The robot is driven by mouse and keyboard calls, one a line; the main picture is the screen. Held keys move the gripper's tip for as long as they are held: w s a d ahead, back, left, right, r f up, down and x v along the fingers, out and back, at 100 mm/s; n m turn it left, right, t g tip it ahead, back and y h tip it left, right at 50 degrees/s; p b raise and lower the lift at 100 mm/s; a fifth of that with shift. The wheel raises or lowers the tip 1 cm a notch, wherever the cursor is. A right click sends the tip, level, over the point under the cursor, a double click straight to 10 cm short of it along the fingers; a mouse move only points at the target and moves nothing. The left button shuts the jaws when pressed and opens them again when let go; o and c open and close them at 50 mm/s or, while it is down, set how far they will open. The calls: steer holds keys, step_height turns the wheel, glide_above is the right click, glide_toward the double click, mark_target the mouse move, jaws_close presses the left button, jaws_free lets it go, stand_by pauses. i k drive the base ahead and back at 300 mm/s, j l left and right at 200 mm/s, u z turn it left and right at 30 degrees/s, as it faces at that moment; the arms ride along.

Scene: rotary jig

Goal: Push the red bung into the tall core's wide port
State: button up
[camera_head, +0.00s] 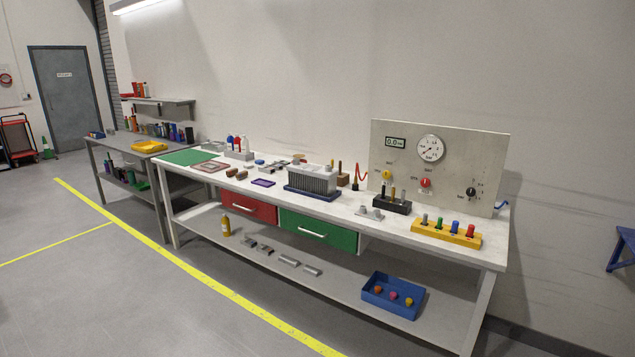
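A yellow rack (446,237) at the right front of the white bench holds a row of upright plugs with grey, green, blue and red tops. The red one (470,231) is at the right end; it may be the red bung. A grey finned block (314,178) stands on a blue base (312,193) mid-bench; it looks like a core. I cannot make out a wide port on it. Two small red and blue items (233,141) stand by a pale block (238,154) farther left. My gripper is not in view.
A gauge panel (400,155) rises at the bench's back right. A black holder (392,206) stands before it. A blue tray (380,302) with small coloured pieces is on the lower shelf. The floor in front of the bench is clear.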

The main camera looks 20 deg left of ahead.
mark_target(323, 181)
steer(key=i+l, duration=0.3)
steer(key=i, duration=0.3)
steer(key=i+l+u, duration=0.1)
steer(key=i+l, duration=0.2)
steer(key=i, duration=0.25)
steer(key=i+l, duration=0.35)
steer(key=i, duration=0.25)
steer(key=i+l, duration=0.35)
steer(key=i, duration=0.2)
steer(key=u, duration=0.05)
